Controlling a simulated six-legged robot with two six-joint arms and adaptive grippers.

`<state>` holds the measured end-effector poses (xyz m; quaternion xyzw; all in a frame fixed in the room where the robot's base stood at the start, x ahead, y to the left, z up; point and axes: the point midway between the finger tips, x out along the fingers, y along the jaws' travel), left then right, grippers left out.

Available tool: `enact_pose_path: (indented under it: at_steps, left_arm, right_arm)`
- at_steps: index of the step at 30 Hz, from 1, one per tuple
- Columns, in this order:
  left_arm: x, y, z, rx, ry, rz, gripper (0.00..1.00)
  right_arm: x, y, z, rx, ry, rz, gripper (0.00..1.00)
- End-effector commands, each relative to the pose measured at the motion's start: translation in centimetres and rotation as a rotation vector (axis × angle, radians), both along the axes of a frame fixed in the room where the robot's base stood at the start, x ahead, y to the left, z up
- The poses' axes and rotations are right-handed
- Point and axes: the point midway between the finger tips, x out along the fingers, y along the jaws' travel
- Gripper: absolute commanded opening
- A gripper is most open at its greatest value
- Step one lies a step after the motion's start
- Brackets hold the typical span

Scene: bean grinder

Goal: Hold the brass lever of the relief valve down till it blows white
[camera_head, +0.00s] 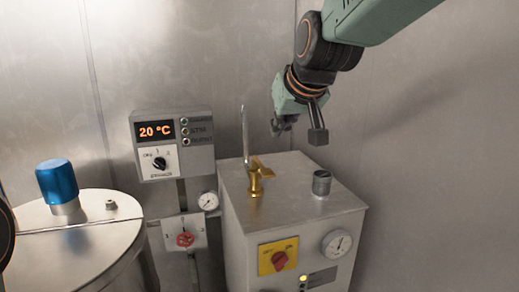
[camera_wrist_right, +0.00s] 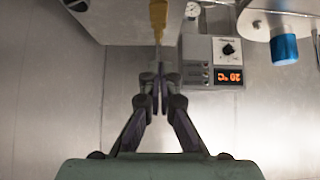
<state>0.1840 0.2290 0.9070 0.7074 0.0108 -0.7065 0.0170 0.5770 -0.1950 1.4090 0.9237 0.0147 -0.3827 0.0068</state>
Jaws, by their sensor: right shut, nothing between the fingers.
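No white plume shows. My right gripper (camera_head: 281,125) is shut and empty, above and to the right of the valve in the head view, apart from it. In the right wrist view, my shut fingertips (camera_wrist_right: 160,78) point toward the brass part (camera_wrist_right: 157,14), with a visible gap.
The grey box (camera_head: 290,205) also carries a dark knob (camera_head: 321,183), a gauge (camera_head: 337,243) and a red switch (camera_head: 279,261). A control panel (camera_head: 175,145) reads 20 °C. A steel drum (camera_head: 70,245) with a blue cap (camera_head: 57,182) stands left. The air right of the valve is clear.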

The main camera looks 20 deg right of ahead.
Motion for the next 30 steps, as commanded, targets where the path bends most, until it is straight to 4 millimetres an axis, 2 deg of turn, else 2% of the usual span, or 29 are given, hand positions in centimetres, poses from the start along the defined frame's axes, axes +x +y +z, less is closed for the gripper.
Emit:
enact_pose_path:
  at_steps: [10,23,30]
  left_arm:
    - [0.0,0.0,-3.5,0.0,0.0,0.0,0.35]
    - [0.0,0.0,-1.6,0.0,0.0,0.0,0.35]
    - [0.0,0.0,-1.7,0.0,0.0,0.0,0.35]
  right_arm:
    - [1.8,0.2,-2.2,0.0,-0.002,0.001,0.0]
    - [7.1,0.4,-7.0,-0.001,0.002,0.002,0.0]
    - [7.0,0.4,-10.2,0.0,0.001,0.001,0.0]
